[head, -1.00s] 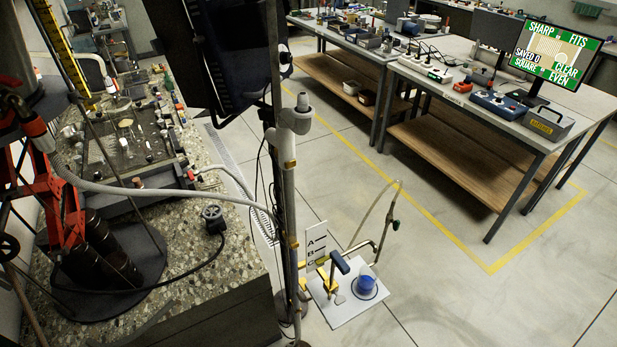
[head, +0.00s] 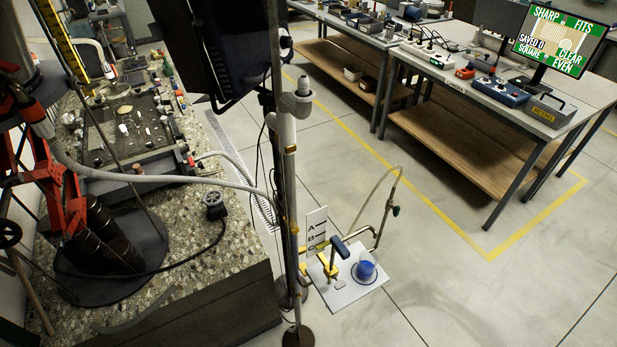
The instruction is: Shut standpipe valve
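A grey vertical standpipe (head: 287,160) with a fitting at its top (head: 296,102) stands beside the stone-topped bench. On the floor, a white plate (head: 345,290) carries a blue-handled T-shaped part (head: 339,246) and a blue round object (head: 366,270) inside a dark ring. A thin brass-coloured pipe with a green-handled tap (head: 396,210) rises behind the plate, with a pale hose looping from it. I cannot tell for sure which fitting is the standpipe valve, or whether either is open. Neither of my grippers is in view.
A stone-topped bench (head: 235,248) fills the left, with a red stand (head: 68,205), a grey hose and small items. A white A-B-C card (head: 316,228) stands near the plate. Workbenches (head: 470,140) stand at upper right. The floor (head: 450,290) at lower right is clear.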

